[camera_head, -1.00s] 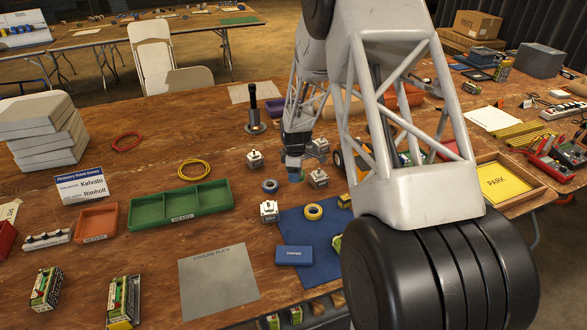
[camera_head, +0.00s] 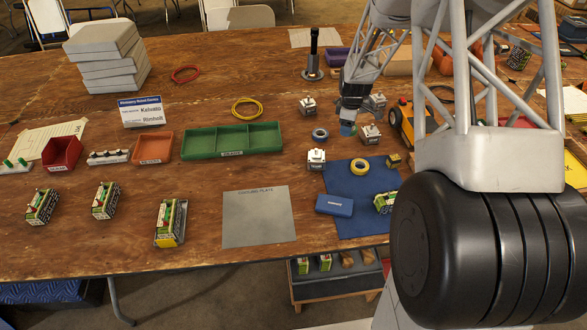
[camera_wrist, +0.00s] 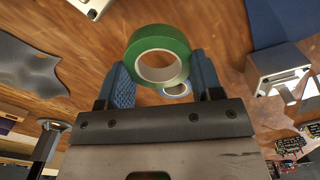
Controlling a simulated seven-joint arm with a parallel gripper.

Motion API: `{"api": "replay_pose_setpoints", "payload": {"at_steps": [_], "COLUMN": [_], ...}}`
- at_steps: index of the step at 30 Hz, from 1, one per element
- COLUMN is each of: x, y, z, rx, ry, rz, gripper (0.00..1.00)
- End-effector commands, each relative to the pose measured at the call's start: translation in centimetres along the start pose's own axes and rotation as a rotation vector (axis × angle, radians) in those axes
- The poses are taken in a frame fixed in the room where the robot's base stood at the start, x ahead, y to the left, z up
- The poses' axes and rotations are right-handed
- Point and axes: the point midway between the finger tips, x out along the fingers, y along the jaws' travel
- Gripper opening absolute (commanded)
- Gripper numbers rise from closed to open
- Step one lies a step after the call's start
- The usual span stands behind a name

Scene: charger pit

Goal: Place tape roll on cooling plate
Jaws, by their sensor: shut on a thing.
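A green tape roll (camera_wrist: 158,56) sits between the blue finger pads of my gripper (camera_wrist: 162,78) in the wrist view, with its hole facing the camera. In the head view my gripper (camera_head: 347,127) is over the table, between a blue tape roll (camera_head: 320,134) and a white-topped block; the green roll is small and mostly hidden there. The blue roll also shows below the green one in the wrist view (camera_wrist: 176,90). The grey cooling plate (camera_head: 258,228) lies bare at the table's front edge, left of the mat.
The blue mat (camera_head: 350,225) bears a blue case (camera_head: 334,205) and small boards. White-topped blocks (camera_head: 316,158) stand near my gripper. A green divided tray (camera_head: 232,142) lies behind the plate. A circuit module (camera_head: 170,222) stands left of the plate.

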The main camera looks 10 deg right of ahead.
Motion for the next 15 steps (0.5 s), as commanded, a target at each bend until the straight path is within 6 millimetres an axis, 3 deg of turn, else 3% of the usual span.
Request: {"api": "replay_pose_setpoints", "payload": {"at_steps": [7,15], "x": [-1.3,-5.4], "y": [0.1,0.1], "z": [0.0,0.0], "rx": [0.000,0.000], "ry": [0.001,0.001], "rz": [0.002,0.003], "gripper": [0.37,0.37]}}
